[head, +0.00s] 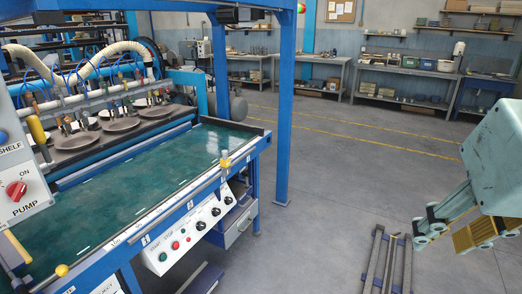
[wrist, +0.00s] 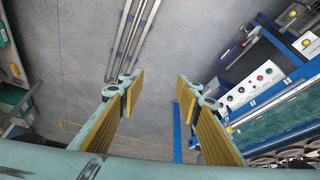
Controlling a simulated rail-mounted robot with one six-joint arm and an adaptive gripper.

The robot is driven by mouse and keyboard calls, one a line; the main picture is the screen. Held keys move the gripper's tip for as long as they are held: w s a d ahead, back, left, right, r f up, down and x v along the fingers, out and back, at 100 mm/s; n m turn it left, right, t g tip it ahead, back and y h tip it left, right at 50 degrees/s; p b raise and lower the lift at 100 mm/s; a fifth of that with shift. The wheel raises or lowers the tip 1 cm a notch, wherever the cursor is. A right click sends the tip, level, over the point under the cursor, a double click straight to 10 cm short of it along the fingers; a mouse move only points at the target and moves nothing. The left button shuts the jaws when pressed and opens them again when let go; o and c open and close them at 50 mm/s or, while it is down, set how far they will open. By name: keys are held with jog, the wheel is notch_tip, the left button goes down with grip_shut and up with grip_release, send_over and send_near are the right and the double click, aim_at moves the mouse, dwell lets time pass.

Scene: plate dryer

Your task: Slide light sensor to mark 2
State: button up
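A small yellow block (head: 225,160), which looks like the light sensor, sits on the rail (head: 165,211) along the front edge of the green-topped machine table (head: 130,180). It is toward the rail's far end. The marks by the rail are too small to read. My gripper (head: 437,229) is at the right of the head view, well apart from the sensor, over open floor. In the wrist view my gripper (wrist: 156,91) has its two yellow-padded fingers spread with nothing between them. A yellow-orange part (wrist: 306,43) shows at the right there; I cannot tell if it is the sensor.
A control panel (head: 190,232) with knobs and buttons is below the rail. A yellow ball-ended handle (head: 61,270) is at the near end. Metal rails (head: 386,262) lie low near my gripper. The floor between is clear.

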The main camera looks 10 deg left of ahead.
jog(key=w+a+t, duration=0.1)
jog(key=w+a, duration=0.3)
jog(key=w, duration=0.5)
jog(key=w+a+r+n+t+y, duration=0.1)
jog(key=w+a, duration=0.2)
jog(key=w, duration=0.7)
jog(key=w+a+t, duration=0.1)
jog(key=w+a, duration=0.3)
jog(key=w, duration=0.5)
jog(key=w+a+f+n+t+y+p, duration=0.1)
jog(key=w+a+f, duration=0.1)
jog(key=w+a, duration=0.65)
jog(key=w+a+f+n+t+y+p, duration=0.1)
jog(key=w+a+f+t, duration=0.15)
jog(key=w+a, duration=0.6)
jog(key=w+a+f+t+y, duration=0.2)
jog(key=w+a+f, duration=0.8)
jog(key=w+a, duration=0.4)
jog(key=n+t+y+p, duration=0.1)
jog(key=n+t+y, duration=0.1)
jog(key=y, duration=0.1)
send_near(225, 154)
jog(key=shift+v, duration=1.1)
jog(key=shift+w+d, duration=0.1)
jog(key=shift+d, duration=0.05)
jog(key=shift+w, duration=0.1)
jog(key=shift+b+x, duration=1)
jog(key=shift+x, duration=5.8)
